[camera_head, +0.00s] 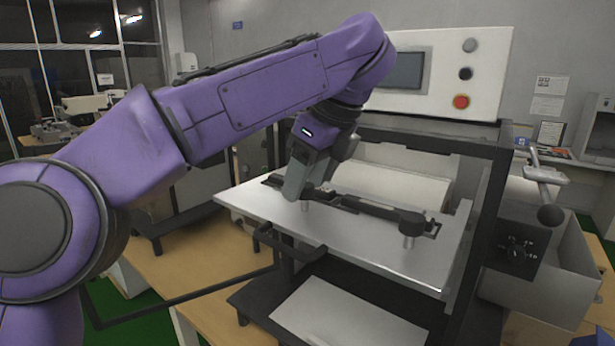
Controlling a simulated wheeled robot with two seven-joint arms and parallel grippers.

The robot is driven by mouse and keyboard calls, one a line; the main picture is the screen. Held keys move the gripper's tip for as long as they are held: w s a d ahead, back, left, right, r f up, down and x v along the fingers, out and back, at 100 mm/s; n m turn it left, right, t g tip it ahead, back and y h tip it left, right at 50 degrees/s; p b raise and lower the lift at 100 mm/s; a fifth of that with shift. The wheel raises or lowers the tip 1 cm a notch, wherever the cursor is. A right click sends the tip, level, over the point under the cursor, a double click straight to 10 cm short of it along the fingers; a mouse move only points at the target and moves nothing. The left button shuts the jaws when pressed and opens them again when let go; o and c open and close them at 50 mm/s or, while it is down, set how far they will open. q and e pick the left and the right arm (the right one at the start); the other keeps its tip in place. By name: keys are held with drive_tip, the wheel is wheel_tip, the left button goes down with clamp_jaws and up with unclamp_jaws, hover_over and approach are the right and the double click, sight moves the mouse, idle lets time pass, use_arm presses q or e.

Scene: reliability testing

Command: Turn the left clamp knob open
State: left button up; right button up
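The left clamp knob (307,190) is a dark knob on a short metal post on the light metal plate (350,245) of the machine. It is largely hidden by my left gripper (297,186). The gripper points down at the knob from above, and its grey finger overlaps it in the camera_head view. I cannot tell whether the fingers are open or shut, or whether they touch the knob. A dark clamp bar (365,206) runs from there to the right clamp knob (411,221), which is in plain view. My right gripper is not visible.
A control panel (440,72) with a screen and buttons stands behind the plate. A dark handle (290,243) sticks out at the plate's front edge. A lever with a ball end (550,214) and an open grey box (545,275) are at the right.

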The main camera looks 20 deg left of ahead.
use_arm(q)
drive_tip(key=p+v, duration=0.6)
drive_tip(key=v, duration=0.4)
drive_tip(key=shift+r, duration=0.2)
drive_tip(key=shift+d, duration=0.1)
